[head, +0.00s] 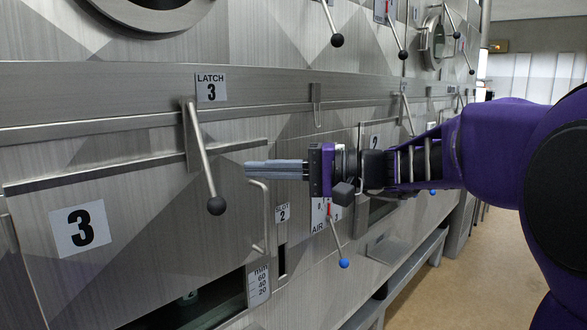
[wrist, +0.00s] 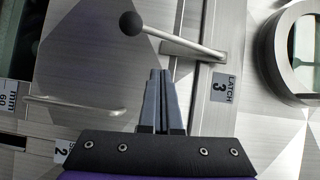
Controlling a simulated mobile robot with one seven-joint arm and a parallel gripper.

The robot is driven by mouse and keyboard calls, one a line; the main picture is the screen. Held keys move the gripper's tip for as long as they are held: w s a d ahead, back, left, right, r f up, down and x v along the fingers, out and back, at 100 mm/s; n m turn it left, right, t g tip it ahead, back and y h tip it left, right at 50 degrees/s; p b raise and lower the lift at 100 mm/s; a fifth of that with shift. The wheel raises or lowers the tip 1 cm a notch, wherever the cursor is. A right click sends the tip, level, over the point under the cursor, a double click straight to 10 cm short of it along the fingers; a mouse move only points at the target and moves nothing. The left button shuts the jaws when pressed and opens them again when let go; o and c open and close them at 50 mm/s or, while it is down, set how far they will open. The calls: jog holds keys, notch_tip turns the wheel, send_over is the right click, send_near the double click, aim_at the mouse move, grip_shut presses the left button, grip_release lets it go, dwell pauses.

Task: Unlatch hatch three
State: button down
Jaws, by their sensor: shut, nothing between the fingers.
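Hatch three (head: 130,220) is a grey metal panel with a large "3" label, on the left in the head view. Its latch lever (head: 203,160) is a metal rod with a black ball at its lower end, hanging below the "LATCH 3" label (head: 211,88). The lever also shows in the wrist view (wrist: 185,43), its ball at upper left. My gripper (head: 248,168) is shut and empty, to the right of the lever in the head view. In the wrist view the closed fingertips (wrist: 161,72) point toward the lever and appear apart from it.
A bent metal handle (head: 263,215) is on the hatch's right side, just below my fingers. An air lever with a blue ball (head: 337,240) hangs below my wrist. Another black-ball lever (head: 333,25) is above. Open floor (head: 440,290) lies at right.

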aim_at(204, 156)
jog(key=a, duration=0.1)
jog(key=s+a, duration=0.2)
jog(key=a, duration=0.1)
jog(key=shift+s+f, duration=0.15)
jog(key=shift+s, duration=0.1)
jog(key=shift+a+f, duration=0.1)
